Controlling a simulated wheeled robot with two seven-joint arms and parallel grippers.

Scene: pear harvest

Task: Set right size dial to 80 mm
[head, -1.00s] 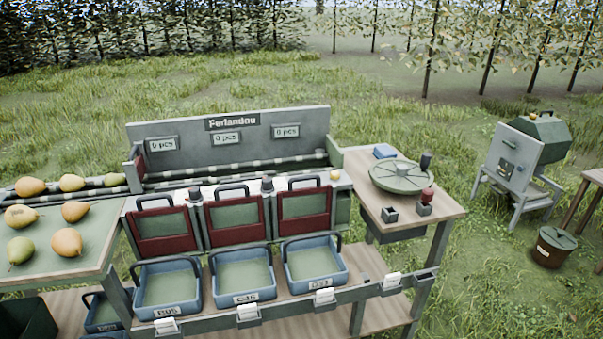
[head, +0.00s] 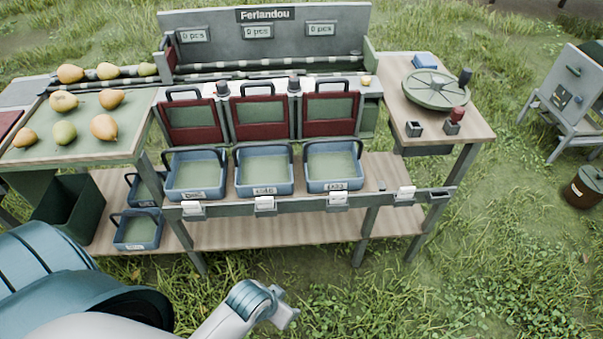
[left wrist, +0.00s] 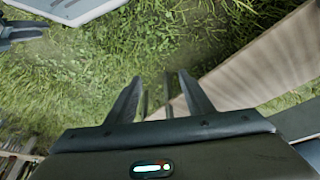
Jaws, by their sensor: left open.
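Two small dark knobs stand on the sorting station's top ledge, between the red-framed panels. The right knob (head: 293,86), which looks like the right size dial, is between the middle and right panels. The left knob (head: 222,89) is between the left and middle panels. Their settings are too small to read. My left arm comes in at the bottom left of the head view, in front of and below the station, well apart from the knobs. In the left wrist view my left gripper (left wrist: 160,98) is open and empty over grass, with a wooden board beside it.
Three blue bins (head: 264,189) stand below the red-framed panels. A front rail (head: 300,203) with label cards runs below them. A side table (head: 463,123) at the right holds a round green turntable (head: 436,87). Pears lie on the left table (head: 80,145). Grass in front is clear.

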